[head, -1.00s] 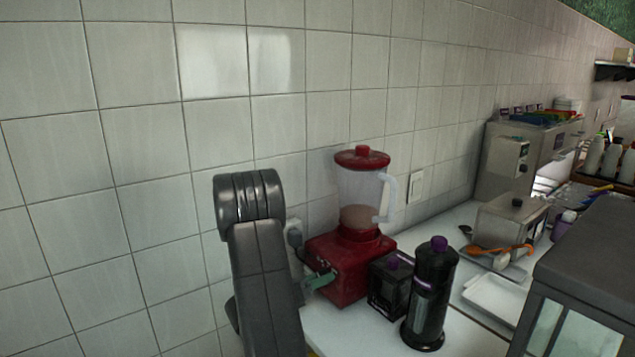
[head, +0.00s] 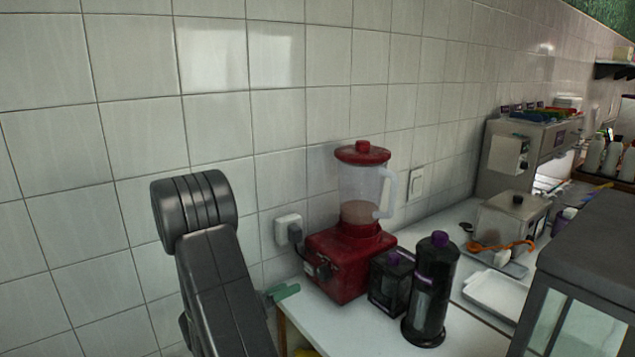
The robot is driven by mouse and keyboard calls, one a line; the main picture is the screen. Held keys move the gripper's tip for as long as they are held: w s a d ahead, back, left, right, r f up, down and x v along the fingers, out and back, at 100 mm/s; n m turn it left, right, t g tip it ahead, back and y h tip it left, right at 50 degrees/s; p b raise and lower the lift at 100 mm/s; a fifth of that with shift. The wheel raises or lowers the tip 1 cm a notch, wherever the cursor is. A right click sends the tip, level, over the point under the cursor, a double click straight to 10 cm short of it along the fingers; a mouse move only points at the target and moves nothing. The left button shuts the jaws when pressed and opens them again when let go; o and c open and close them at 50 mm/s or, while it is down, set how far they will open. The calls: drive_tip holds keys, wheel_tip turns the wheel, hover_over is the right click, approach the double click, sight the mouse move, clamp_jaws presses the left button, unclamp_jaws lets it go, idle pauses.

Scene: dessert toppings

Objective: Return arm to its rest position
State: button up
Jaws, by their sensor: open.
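My arm shows at the lower left of the head view as a dark grey link with a rounded joint on top. It stands in front of the tiled wall, left of the counter (head: 335,335) and apart from the red blender (head: 345,265). My gripper is out of the frame, so its jaws cannot be seen here.
The blender stands at the counter's left end, by a wall socket (head: 288,228). A black bottle (head: 431,290) and a small black container (head: 391,280) stand right of it. A white tray (head: 495,295) and a steel box (head: 512,220) lie beyond. A grey-topped case (head: 600,245) fills the lower right.

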sight(320, 276)
drive_tip(key=p+x, duration=0.1)
drive_tip(key=x, duration=0.9)
drive_tip(key=shift+w+d+p, duration=0.1)
drive_tip(key=shift+d+p, duration=0.15)
drive_tip(key=shift+p, duration=0.05)
drive_tip(key=shift+f+m+b, duration=0.3)
drive_tip(key=shift+m+b, duration=0.2)
drive_tip(key=shift+b, duration=0.3)
drive_tip(key=shift+a+m+b, duration=0.15)
drive_tip(key=shift+m+b, duration=0.7)
drive_tip(key=shift+m, duration=0.05)
drive_tip(key=m+b, duration=0.3)
drive_tip(key=m, duration=0.2)
drive_tip(key=shift+r+b, duration=0.1)
drive_tip(key=shift+b, duration=0.3)
drive_tip(key=m+b, duration=0.3)
drive_tip(key=m, duration=0.1)
drive_tip(key=shift+m, duration=0.4)
drive_tip(key=shift+r+m+b, duration=0.15)
drive_tip(key=shift+m+b, duration=0.5)
drive_tip(key=shift+m, duration=0.95)
